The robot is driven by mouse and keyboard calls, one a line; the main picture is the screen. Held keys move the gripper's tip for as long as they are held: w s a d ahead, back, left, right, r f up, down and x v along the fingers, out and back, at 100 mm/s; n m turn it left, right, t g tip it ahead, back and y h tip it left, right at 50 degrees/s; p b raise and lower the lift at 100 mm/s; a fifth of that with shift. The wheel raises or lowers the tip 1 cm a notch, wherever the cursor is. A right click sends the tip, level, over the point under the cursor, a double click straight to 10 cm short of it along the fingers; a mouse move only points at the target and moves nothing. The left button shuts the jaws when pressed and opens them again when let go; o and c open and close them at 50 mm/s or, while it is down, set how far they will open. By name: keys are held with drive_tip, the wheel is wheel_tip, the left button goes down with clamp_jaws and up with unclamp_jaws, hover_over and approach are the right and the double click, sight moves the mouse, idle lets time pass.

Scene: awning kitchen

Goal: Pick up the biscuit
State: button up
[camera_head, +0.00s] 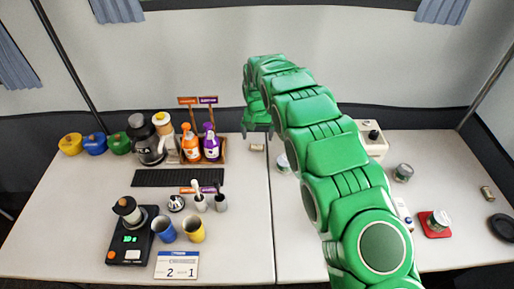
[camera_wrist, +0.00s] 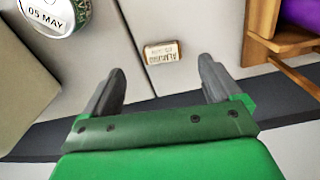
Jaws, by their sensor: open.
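A small tan biscuit packet (camera_wrist: 162,53), with lettering that looks like "ALMOND", lies on the white table in the wrist view. It shows in the head view (camera_head: 257,148) near the back of the table, close to the seam. My gripper (camera_wrist: 161,85) is open and empty, with two grey fingers spread apart. The packet lies just beyond the fingertips, roughly centred between them, and nothing touches it. In the head view my green arm reaches to the back, and my gripper (camera_head: 257,134) hangs behind the packet. Another small tan item (camera_head: 487,193) lies at the far right.
A wooden rack (camera_head: 222,156) with orange and purple bottles stands left of the packet; its edge shows in the wrist view (camera_wrist: 262,42). A round tin (camera_wrist: 55,12) labelled "05 MAY" sits on the other side. Bare table surrounds the packet.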

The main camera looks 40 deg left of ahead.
sight(257, 147)
drive_tip(key=shift+a+f, duration=0.15)
drive_tip(key=shift+f, duration=2.95)
drive_tip(key=c, duration=1.1)
drive_tip(key=shift+r, duration=1.45)
drive_tip(key=shift+s+d+r, duration=0.25)
drive_tip(key=shift+d+r, duration=0.1)
drive_tip(key=shift+r, duration=0.2)
drive_tip(key=shift+s+d+r, duration=0.25)
drive_tip(key=shift+d+r, duration=0.1)
drive_tip(key=shift+r, duration=0.15)
drive_tip(key=shift+s+d+r, duration=1.25)
drive_tip(key=shift+d+r, duration=0.1)
drive_tip(key=shift+d, duration=0.3)
drive_tip(key=shift+s+d+r, duration=1.2)
drive_tip(key=shift+d+r, duration=0.1)
drive_tip(key=shift+d, duration=0.3)
drive_tip(key=shift+s+d+r, duration=1.25)
drive_tip(key=shift+d+r, duration=0.1)
drive_tip(key=shift+d, duration=0.3)
